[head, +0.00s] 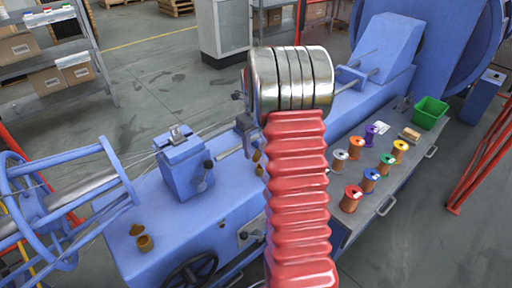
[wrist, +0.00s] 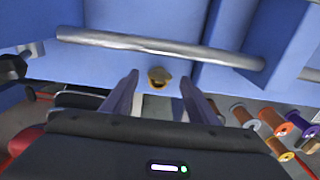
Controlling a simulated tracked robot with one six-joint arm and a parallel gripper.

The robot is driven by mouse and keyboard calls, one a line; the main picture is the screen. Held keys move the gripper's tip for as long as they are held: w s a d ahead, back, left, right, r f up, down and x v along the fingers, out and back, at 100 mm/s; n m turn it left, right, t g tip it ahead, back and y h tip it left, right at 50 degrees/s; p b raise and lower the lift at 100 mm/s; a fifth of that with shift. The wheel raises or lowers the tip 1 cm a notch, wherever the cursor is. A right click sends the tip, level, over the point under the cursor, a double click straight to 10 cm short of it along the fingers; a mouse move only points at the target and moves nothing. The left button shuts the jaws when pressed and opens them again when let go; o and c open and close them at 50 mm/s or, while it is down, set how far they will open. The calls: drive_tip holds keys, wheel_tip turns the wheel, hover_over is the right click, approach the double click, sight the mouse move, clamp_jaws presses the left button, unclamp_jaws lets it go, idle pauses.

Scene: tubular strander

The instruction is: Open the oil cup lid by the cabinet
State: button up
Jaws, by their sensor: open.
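In the wrist view my gripper (wrist: 157,80) is open and empty, with its two dark fingers spread apart. A small brass oil cup (wrist: 159,78) shows between and beyond the fingertips, against the blue machine face. It is too small to tell how its lid stands. In the head view one brass oil cup (head: 145,243) sits on the machine's front left, with a brass flap raised beside it. More brass parts (head: 258,168) show just left of my arm, partly hidden by it. My gripper is hidden behind my arm in the head view.
A grey bench (head: 378,212) with handles holds several wire spools and a green bin (head: 430,112). In the wrist view a metal bar (wrist: 160,46) crosses above the cup, and spools (wrist: 272,122) stand at right. A handwheel (head: 190,275) is low on the machine front.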

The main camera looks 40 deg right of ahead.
wheel_tip(320, 180, up, 14)
drive_tip(key=shift+w+f, duration=0.2)
drive_tip(key=shift+w, duration=0.05)
idle(0.3)
idle(0.5)
drive_tip(key=s+a+r+n+t, duration=0.1)
drive_tip(key=s+a+n+t, duration=0.1)
drive_tip(key=s+a+n, duration=0.5)
drive_tip(key=s+a+r+n+t, duration=0.1)
drive_tip(key=s+a+n+t, duration=0.1)
drive_tip(key=s+a+n, duration=0.6)
drive_tip(key=s+a+r+n+t, duration=0.1)
drive_tip(key=s+a+n, duration=0.6)
drive_tip(key=a+n, duration=0.9)
drive_tip(key=n+t, duration=0.1)
drive_tip(key=n, duration=0.3)
drive_tip(key=shift+s+a+r+n, duration=0.2)
drive_tip(key=shift+s+a+n, duration=0.05)
drive_tip(key=shift+n, duration=0.05)
